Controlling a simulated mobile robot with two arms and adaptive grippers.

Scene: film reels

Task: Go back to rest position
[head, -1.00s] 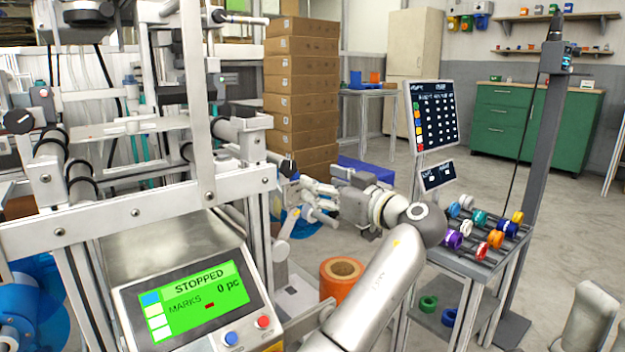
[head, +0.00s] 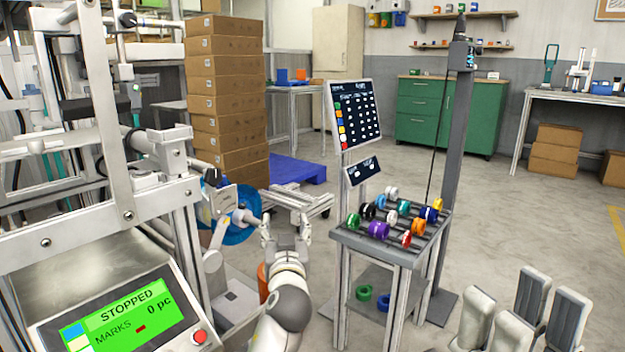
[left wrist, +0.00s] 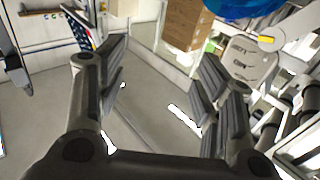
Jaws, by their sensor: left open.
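My left gripper (head: 285,228) is in the middle of the head view, beside the machine, with its fingers pointing away from me. It is open and empty. In the left wrist view its two fingers (left wrist: 155,75) stand wide apart with bare floor between them. My right gripper (head: 518,310) is at the lower right of the head view, fingers up and apart, with nothing visible between them. Its base is cut off by the frame edge.
The machine's panel (head: 125,310) at the lower left reads STOPPED, 0 pc. A rack (head: 392,245) with several coloured reels stands right of my left gripper. Stacked boxes (head: 226,100) and a blue pallet (head: 297,172) are behind.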

